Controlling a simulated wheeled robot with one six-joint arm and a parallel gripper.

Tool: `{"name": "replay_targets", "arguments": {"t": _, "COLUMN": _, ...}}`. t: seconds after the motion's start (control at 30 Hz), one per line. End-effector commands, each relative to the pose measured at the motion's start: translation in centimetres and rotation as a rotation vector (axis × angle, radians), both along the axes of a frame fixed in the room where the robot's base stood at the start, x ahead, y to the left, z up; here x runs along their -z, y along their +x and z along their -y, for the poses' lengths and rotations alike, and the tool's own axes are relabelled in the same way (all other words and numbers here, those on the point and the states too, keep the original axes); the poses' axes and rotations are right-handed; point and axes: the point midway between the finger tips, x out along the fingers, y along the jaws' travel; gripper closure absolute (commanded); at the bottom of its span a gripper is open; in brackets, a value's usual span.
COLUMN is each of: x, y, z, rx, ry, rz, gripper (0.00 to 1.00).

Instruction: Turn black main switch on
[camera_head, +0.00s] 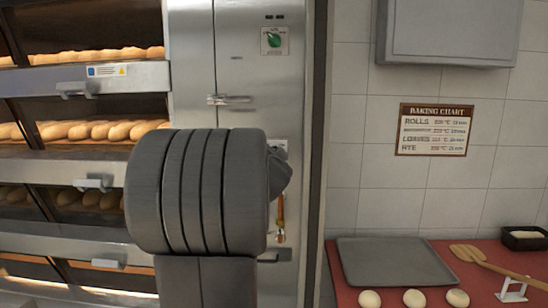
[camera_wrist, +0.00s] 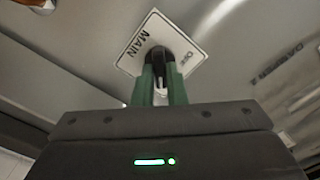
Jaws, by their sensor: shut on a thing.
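The black main switch (camera_wrist: 171,42) sits on a white plate (camera_wrist: 140,44) printed "MAIN" in the wrist view. My gripper (camera_wrist: 161,72) has its two green fingers shut on the black switch, one on either side of it. The fingers cover part of the switch, so its exact turn position is hard to read. In the head view my grey arm hides the gripper and the switch; a light plate edge (camera_head: 280,144) shows just above the arm's right end.
A green knob (camera_head: 274,40) is higher on the steel oven panel (camera_head: 237,70). Oven decks with loaves (camera_head: 95,131) stand at left. At right, a red counter (camera_head: 340,294) holds a grey tray (camera_head: 395,262), dough balls (camera_head: 414,298) and a wooden utensil (camera_head: 470,254).

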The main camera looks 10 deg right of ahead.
Motion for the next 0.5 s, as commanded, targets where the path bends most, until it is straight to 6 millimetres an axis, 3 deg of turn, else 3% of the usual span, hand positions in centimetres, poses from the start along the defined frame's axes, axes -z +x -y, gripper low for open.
{"name": "replay_targets", "arguments": {"t": 0.2, "x": 0.11, "y": 0.0, "z": -0.02, "rx": -0.001, "ry": 0.003, "rz": -0.001, "gripper": 1.0}}
{"name": "replay_targets", "arguments": {"t": 0.23, "x": 0.11, "y": 0.0, "z": -0.02, "rx": -0.001, "ry": 0.003, "rz": -0.001, "gripper": 0.84}}
{"name": "replay_targets", "arguments": {"t": 0.33, "x": 0.1, "y": 0.0, "z": -0.02, "rx": 0.0, "ry": 0.002, "rz": -0.001, "gripper": 0.66}}
{"name": "replay_targets", "arguments": {"t": 0.5, "x": 0.06, "y": 0.0, "z": -0.01, "rx": 0.0, "ry": 0.001, "rz": -0.001, "gripper": 0.66}}
